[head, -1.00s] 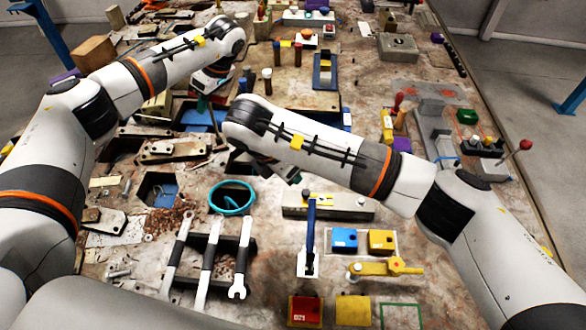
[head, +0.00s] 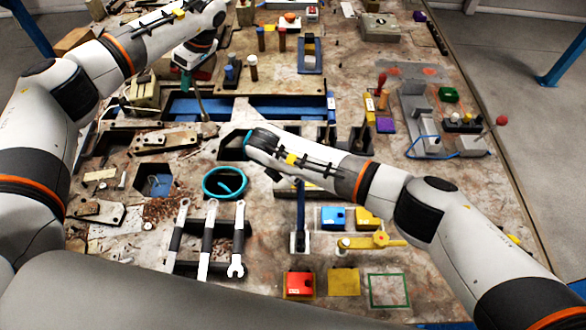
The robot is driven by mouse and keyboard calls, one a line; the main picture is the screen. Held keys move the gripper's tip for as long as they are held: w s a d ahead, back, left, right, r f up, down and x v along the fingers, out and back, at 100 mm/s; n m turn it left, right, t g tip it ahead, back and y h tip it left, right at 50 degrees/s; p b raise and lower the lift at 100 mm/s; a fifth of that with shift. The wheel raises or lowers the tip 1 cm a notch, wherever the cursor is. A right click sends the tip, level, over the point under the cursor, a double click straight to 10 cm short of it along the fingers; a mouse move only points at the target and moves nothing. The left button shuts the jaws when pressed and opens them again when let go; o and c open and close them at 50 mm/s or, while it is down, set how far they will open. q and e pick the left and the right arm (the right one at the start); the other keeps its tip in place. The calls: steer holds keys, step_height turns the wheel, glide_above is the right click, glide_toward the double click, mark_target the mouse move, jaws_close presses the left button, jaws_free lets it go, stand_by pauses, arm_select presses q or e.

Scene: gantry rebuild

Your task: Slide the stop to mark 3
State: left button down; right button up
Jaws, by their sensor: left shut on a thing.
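My left gripper (head: 186,75) is at the upper left in the head view, pointing down. It is shut on a teal piece (head: 186,84), with a thin rod (head: 202,104) below it. The rod's lower end is by the left part of a long blue rail (head: 250,106). I cannot tell whether this piece is the stop. No numbered marks can be read. My right arm crosses the middle of the table. Its wrist hides the right gripper's jaws.
A teal ring (head: 225,183) and several wrenches (head: 205,240) lie at the front left. Blue (head: 333,217) and red (head: 299,284) boxes stand at the front. A grey stepped fixture (head: 414,110) stands at the right. A bare strip runs along the right edge.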

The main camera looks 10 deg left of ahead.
arm_select(q)
steer(key=shift+w, duration=0.1)
arm_select(e)
steer(key=shift+f, duration=0.1)
steer(key=shift+c, duration=0.3)
